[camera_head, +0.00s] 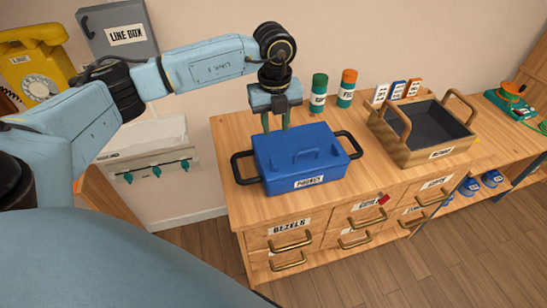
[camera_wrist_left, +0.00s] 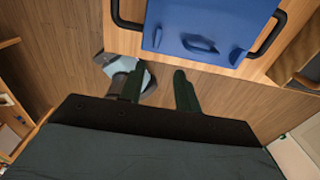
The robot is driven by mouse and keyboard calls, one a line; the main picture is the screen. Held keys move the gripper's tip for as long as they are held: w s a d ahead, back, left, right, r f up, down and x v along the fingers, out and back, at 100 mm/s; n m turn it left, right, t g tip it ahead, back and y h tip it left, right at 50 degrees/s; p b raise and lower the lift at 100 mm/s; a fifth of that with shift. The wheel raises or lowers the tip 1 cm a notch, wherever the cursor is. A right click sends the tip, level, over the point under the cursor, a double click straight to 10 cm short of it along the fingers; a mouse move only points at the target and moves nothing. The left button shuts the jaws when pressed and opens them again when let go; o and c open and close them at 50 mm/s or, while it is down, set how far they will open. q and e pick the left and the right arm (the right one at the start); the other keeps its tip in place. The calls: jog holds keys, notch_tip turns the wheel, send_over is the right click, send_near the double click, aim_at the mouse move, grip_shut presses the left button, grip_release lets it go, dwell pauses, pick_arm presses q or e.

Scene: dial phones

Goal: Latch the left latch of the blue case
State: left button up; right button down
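The blue case (camera_head: 300,165) sits on the wooden bench with its lid down, a handle on top and a label on its front. Black bar handles stand out at its two ends. In the left wrist view the case (camera_wrist_left: 205,15) shows at the top, with small blue tabs (camera_wrist_left: 157,38) (camera_wrist_left: 235,55) on either side of the lid handle (camera_wrist_left: 200,46). Whether the tabs are latched is too small to tell. My left gripper (camera_head: 276,122) is over the case's back left part in the head view, fingers apart and empty; it shows in the wrist view (camera_wrist_left: 160,87). My right gripper is out of view.
A wooden crate (camera_head: 424,158) with raised handles stands right of the case. Green (camera_head: 319,88) and orange-capped (camera_head: 347,88) bottles stand behind it. Drawers (camera_head: 289,225) with brass handles are below. The bench top in front of the case is narrow but clear.

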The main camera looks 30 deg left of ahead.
aim_at(274, 162)
pick_arm(q)
jog(key=f, duration=1.3)
jog(key=shift+a+f, duration=0.1)
jog(key=shift+a, duration=0.15)
grip_shut()
